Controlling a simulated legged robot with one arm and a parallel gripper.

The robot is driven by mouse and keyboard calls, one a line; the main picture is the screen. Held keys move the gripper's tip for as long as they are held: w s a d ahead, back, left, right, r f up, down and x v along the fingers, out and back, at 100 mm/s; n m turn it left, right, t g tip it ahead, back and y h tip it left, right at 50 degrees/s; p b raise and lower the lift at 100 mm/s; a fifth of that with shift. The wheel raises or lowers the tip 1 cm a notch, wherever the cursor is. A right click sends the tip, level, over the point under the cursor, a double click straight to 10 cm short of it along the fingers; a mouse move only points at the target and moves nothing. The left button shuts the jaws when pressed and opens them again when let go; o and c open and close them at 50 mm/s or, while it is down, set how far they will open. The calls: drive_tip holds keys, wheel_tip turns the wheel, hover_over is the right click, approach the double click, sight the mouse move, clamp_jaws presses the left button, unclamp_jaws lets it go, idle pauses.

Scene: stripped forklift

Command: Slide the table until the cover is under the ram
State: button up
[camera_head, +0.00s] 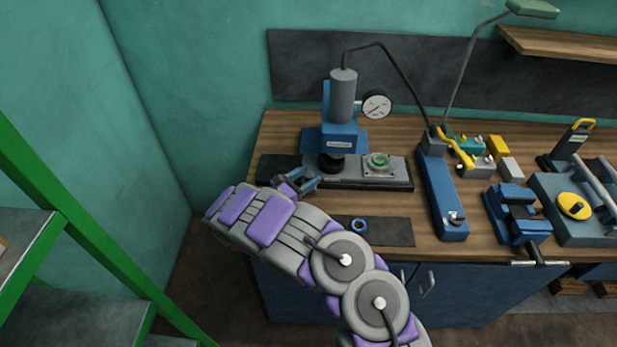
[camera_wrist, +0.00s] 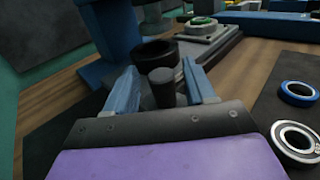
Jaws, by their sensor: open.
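The sliding table (camera_head: 343,176) is a grey plate on a dark base at the foot of the blue press. The cover (camera_head: 378,161), a pale plate with a green ring, sits at the table's right end, and shows in the wrist view (camera_wrist: 201,22). The ram (camera_head: 331,163), a black round end below the blue press head (camera_head: 340,137), is left of the cover, not above it. My gripper (camera_head: 298,184) is open at the table's left front. In the wrist view its blue fingers (camera_wrist: 160,86) flank a dark upright knob (camera_wrist: 162,92); I cannot tell whether they touch it.
A blue ring (camera_head: 359,225) lies on a dark mat (camera_head: 388,232) in front; a grey bearing (camera_wrist: 297,143) is beside it in the wrist view. A blue hand pump (camera_head: 442,195) and a blue vise (camera_head: 516,214) stand to the right. Green steps are at left.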

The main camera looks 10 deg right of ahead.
drive_tip(key=shift+w+d, duration=0.3)
drive_tip(key=shift+d, duration=0.15)
clamp_jaws()
idle(0.3)
